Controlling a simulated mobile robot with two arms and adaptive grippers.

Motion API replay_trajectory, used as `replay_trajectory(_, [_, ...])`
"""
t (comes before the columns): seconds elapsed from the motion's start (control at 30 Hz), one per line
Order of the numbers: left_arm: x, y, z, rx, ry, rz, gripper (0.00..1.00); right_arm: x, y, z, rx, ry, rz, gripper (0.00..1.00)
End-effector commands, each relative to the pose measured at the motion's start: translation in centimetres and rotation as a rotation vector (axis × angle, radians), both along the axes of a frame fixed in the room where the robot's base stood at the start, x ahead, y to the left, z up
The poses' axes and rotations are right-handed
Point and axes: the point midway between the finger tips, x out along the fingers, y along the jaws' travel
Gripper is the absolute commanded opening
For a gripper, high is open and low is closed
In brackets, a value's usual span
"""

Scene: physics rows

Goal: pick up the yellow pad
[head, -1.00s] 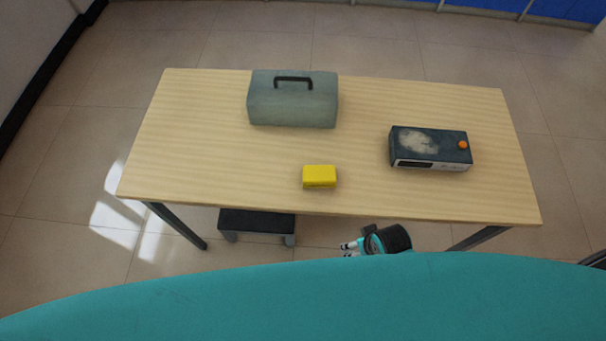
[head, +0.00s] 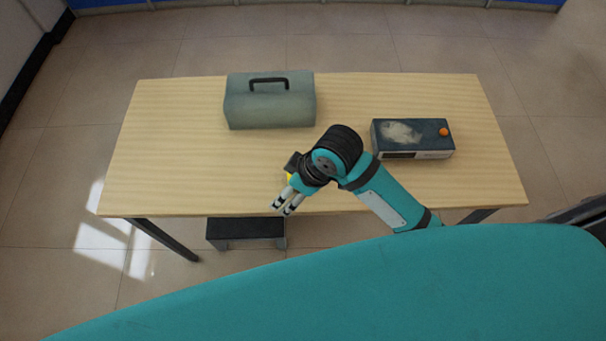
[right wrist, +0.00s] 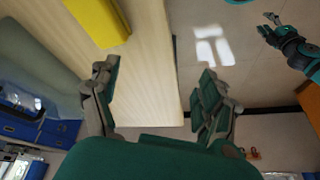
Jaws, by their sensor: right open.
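The yellow pad (head: 290,177) lies on the wooden table and is mostly hidden behind my right gripper in the head view. In the right wrist view the yellow pad (right wrist: 97,20) shows at the top left, cut by the frame edge. My right gripper (head: 282,207) is over the table's front edge, its fingers pointing down toward the left. In the right wrist view my right gripper (right wrist: 158,68) has its fingers spread with nothing between them; the pad is outside them, beyond the left finger. My left gripper (right wrist: 268,25) shows small at the top right of that view, away from the pad.
The wooden table (head: 170,150) holds a grey toolbox (head: 270,105) at the back and a dark box (head: 405,133) with an orange knob at right. A dark step stool (head: 246,229) stands below the front edge. The table's left part is clear.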

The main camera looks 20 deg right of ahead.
Motion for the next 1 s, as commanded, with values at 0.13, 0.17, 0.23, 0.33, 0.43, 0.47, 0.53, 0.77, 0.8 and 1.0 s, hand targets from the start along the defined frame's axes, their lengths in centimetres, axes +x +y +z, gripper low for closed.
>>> replay_trajectory(0.13, [0.0,0.0,-0.1,0.000,0.000,0.000,0.40,2.9,0.9,2.4,-0.084,-0.008,0.233,0.79])
replay_trajectory(0.17, [0.0,0.0,-0.1,0.000,0.000,0.000,0.40,3.5,0.7,2.8,-0.111,-0.003,0.282,0.79])
replay_trajectory(0.23, [0.0,0.0,-0.1,0.000,0.000,0.000,0.40,4.7,-0.1,3.9,-0.177,0.017,0.381,0.79])
replay_trajectory(0.33, [0.0,0.0,-0.2,0.000,-0.001,0.000,0.40,6.1,-1.9,5.5,-0.269,0.054,0.479,0.79])
replay_trajectory(0.43, [0.0,0.0,-0.2,0.000,-0.001,0.000,0.40,7.2,-3.7,6.9,-0.335,0.090,0.532,0.79])
replay_trajectory(0.47, [0.1,0.0,-0.2,0.000,-0.001,0.000,0.40,7.4,-4.2,7.3,-0.350,0.098,0.543,0.79])
replay_trajectory(0.53, [0.1,0.0,-0.2,0.000,-0.001,0.000,0.40,7.7,-4.9,7.9,-0.373,0.116,0.558,0.79])
replay_trajectory(0.77, [0.1,0.0,0.0,0.000,-0.001,0.000,0.40,7.8,-5.5,6.1,-0.388,0.137,0.570,0.79])
replay_trajectory(0.8, [0.1,0.0,0.1,0.000,-0.001,0.000,0.40,7.8,-5.5,5.3,-0.387,0.136,0.569,0.79])
replay_trajectory(1.0, [0.1,0.0,0.4,0.000,-0.001,0.001,0.40,7.8,-5.4,0.9,-0.387,0.134,0.569,0.79])
